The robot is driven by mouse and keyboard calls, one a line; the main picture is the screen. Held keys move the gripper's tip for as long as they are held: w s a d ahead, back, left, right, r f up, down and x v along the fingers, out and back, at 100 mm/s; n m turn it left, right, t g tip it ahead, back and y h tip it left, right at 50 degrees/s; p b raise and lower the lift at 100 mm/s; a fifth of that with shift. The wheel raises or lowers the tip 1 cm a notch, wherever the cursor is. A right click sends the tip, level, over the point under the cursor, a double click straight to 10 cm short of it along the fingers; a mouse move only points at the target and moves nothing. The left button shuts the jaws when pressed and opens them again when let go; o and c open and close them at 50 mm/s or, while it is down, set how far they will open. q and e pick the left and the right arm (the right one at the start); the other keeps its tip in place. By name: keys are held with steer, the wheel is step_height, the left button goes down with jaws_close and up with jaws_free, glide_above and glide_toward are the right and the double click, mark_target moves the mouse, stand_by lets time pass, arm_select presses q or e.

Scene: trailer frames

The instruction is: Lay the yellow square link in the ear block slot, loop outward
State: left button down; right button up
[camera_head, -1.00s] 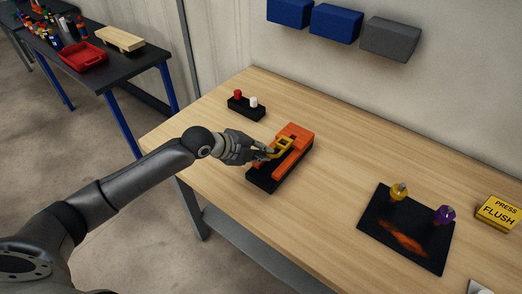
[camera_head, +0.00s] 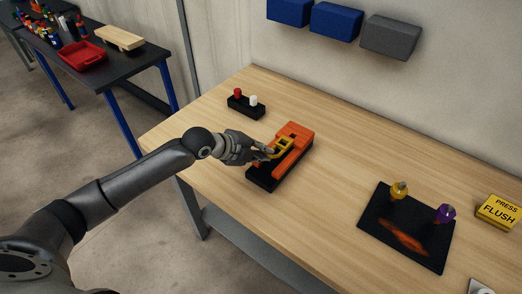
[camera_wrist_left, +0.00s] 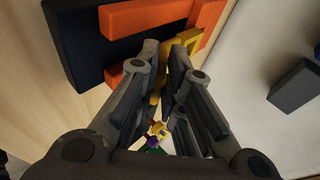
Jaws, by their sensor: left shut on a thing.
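My left gripper (camera_head: 269,153) is shut on the yellow square link (camera_head: 285,144). It holds the link over the orange ear block (camera_head: 296,132), which stands on a black base (camera_head: 265,180). The link's square loop shows beyond the fingertips, close against the orange parts. I cannot tell whether the link rests in the slot. In the left wrist view, the yellow link (camera_wrist_left: 188,42) shows between and beyond the fingers (camera_wrist_left: 165,60), beside the orange block (camera_wrist_left: 150,14); the fingers hide part of it. My right gripper is not in view.
A black holder (camera_head: 244,108) with a red and a white peg stands behind. A dark pad (camera_head: 385,245) with a yellow and a purple piece lies at right, by a yellow "PRESS FLUSH" block (camera_head: 498,212). The wooden table (camera_head: 345,150) is clear between.

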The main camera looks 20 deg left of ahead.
arm_select(q)
steer(key=shift+f+b, duration=0.95)
steer(key=shift+f, duration=0.55)
steer(key=c, duration=1.6)
jaws_free()
steer(key=shift+s, duration=0.1)
steer(key=shift+o, duration=0.6)
steer(key=shift+f, duration=0.1)
steer(key=v, duration=1.2)
steer(key=shift+d, duration=0.1)
